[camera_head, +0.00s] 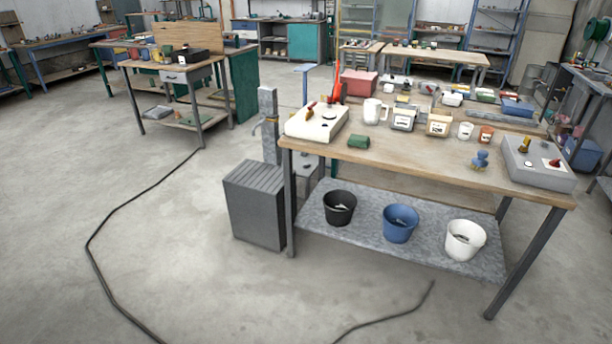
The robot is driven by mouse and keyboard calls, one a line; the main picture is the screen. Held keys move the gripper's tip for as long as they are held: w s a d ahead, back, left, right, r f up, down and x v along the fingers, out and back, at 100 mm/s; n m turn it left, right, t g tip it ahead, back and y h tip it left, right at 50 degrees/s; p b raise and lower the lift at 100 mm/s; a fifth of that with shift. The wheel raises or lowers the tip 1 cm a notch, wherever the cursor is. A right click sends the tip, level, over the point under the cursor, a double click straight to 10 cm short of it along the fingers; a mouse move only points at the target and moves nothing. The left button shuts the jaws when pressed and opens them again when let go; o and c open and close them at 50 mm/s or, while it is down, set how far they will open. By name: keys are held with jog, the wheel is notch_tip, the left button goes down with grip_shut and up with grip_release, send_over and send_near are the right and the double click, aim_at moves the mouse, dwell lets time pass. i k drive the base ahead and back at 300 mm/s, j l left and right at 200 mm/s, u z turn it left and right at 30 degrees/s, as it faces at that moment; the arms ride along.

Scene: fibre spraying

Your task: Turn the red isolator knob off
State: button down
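A grey control box (538,165) stands at the right end of the wooden workbench. On its top are a small red knob (554,162) on a white plate and a yellow knob (525,144). A cream-white box (317,123) stands at the bench's left end, with a red handle-like part (311,105) and a dark round part on top. I cannot tell from this view which red part is the isolator knob, or its switch position. My gripper is not in view.
The workbench (420,157) also carries a white mug (375,111), a green roll (358,142), a blue figure (480,159) and several small containers. Several buckets stand on its lower shelf (370,234). A dark cable (91,240) crosses the otherwise open floor at left.

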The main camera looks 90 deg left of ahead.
aim_at(555, 163)
jog(key=u, duration=2.3)
jog(key=i+l, duration=0.85)
jog(key=i, duration=0.25)
jog(key=i+l+z, duration=0.1)
jog(key=i+l, duration=0.75)
jog(key=i, duration=0.2)
jog(key=i+l, duration=0.4)
jog(key=i, duration=0.2)
jog(key=i+l, duration=0.35)
jog(key=i, duration=0.2)
jog(key=k+l+z, duration=0.05)
